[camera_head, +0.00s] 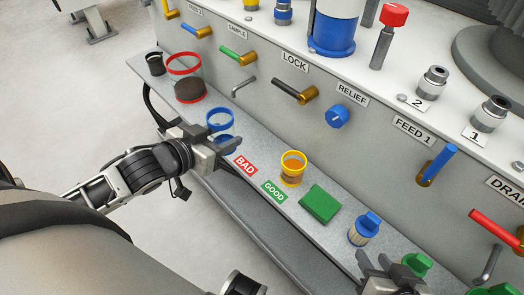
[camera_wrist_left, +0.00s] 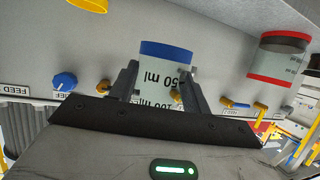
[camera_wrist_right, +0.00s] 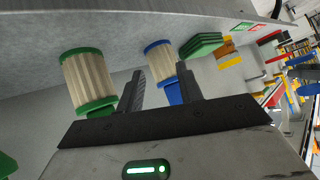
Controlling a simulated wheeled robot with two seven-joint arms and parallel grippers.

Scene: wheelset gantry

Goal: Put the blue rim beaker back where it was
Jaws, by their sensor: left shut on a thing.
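The blue rim beaker (camera_head: 219,120) is clear, with a blue rim, and stands about upright at the ledge beside the red BAD label (camera_head: 245,164). My left gripper (camera_head: 228,147) is shut on it from the near side and hides its lower part. In the left wrist view the beaker (camera_wrist_left: 166,72) sits between the two fingers, with its blue band and millilitre print visible. I cannot tell whether its base touches the ledge. My right gripper (camera_head: 385,266) is open and empty at the lower right. Its parted fingers also show in the right wrist view (camera_wrist_right: 160,82).
Valve handles stick out of the panel above.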

